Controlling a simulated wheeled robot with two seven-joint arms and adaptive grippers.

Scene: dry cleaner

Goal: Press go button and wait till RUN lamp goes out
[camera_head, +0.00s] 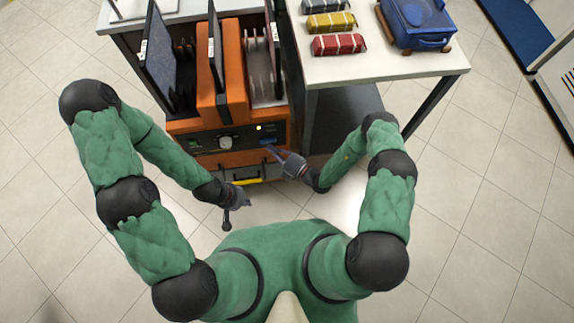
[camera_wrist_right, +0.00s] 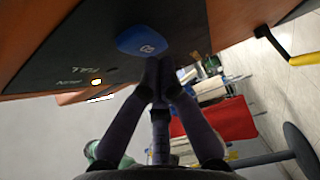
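The orange machine (camera_head: 214,70) has a dark front panel. A blue GO button (camera_wrist_right: 142,40) is on the panel; it also shows in the head view (camera_head: 268,141). My left gripper (camera_head: 235,213) hangs low before the machine, opening unclear.
A white table (camera_head: 385,66) to the right carries red (camera_head: 338,44) and yellow (camera_head: 331,22) bundles and a blue bag (camera_head: 415,22). Tiled floor is clear around me.

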